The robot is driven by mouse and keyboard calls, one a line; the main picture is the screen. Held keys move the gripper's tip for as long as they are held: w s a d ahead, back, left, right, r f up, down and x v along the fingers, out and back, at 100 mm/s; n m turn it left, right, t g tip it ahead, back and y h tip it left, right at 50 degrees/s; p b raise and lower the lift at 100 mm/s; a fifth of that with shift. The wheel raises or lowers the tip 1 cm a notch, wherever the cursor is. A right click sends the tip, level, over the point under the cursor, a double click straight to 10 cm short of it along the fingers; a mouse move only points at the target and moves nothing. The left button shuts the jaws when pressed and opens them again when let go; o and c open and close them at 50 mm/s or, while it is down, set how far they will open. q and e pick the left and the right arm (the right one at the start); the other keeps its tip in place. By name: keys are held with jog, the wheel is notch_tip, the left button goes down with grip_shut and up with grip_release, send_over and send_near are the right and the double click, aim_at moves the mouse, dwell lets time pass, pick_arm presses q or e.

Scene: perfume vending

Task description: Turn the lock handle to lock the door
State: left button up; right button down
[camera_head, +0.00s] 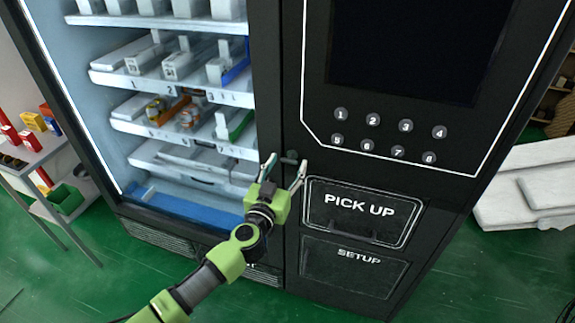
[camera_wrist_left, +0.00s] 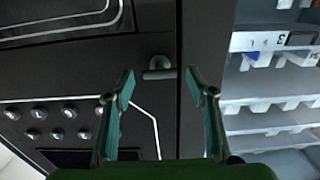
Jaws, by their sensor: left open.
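The lock handle (camera_head: 291,155) is a small dark piece on the black front of the vending machine, left of the PICK UP flap. In the left wrist view the lock handle (camera_wrist_left: 159,66) shows as a small grey curved piece near the top middle. My left gripper (camera_head: 286,163) is open in front of it, its fingers on either side in the picture. My right gripper is not in view.
The PICK UP flap (camera_head: 360,211) and the SETUP panel (camera_head: 353,270) are right of the gripper. Numbered buttons (camera_head: 388,135) sit above. Stocked shelves (camera_head: 180,75) fill the left side. A small rack (camera_head: 40,150) stands far left and white blocks (camera_head: 530,185) lie right.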

pick_arm(q)
jog(key=shift+w+d, duration=0.1)
jog(key=shift+w, duration=0.35)
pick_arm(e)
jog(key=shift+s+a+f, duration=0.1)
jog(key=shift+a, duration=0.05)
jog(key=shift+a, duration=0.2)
pick_arm(q)
jog(key=c, duration=1.1)
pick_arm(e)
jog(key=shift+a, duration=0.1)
